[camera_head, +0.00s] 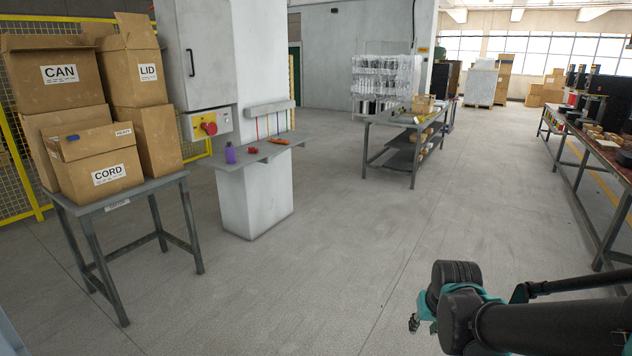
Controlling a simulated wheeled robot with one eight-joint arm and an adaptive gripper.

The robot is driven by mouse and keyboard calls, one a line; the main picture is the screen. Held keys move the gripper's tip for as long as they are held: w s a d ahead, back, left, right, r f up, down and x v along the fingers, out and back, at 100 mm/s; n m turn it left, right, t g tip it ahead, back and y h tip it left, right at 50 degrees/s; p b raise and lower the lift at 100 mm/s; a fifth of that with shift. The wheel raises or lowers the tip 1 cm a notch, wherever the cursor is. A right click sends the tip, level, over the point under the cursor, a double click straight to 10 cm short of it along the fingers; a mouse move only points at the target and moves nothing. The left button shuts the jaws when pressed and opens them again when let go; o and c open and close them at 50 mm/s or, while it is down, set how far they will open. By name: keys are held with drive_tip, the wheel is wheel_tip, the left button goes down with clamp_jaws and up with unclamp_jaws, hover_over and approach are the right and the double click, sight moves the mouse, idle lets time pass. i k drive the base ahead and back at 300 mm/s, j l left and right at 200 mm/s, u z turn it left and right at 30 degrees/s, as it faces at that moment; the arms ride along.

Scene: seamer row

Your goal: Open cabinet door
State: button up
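A light grey cabinet (222,50) stands at the upper left. Its door (180,30) has a dark vertical handle (191,62) and looks shut. The top of the cabinet is cut off by the picture's edge. My arm comes in from the lower right, and only a small part of my gripper (414,322) shows beyond the dark wrist joint. It is well to the right of the cabinet and apart from it. Its fingers are mostly hidden, so I cannot tell if they are open.
A shelf (262,148) juts out below, bearing a purple bottle (230,153). A table (125,197) with labelled boxes (95,160) stands at left. Open floor (320,250) lies between cabinet and arm.

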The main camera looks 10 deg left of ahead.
sight(204, 30)
drive_tip(key=i+j, duration=0.55)
drive_tip(key=j, duration=0.15)
drive_tip(key=i+j, duration=1.1)
drive_tip(key=j, duration=0.25)
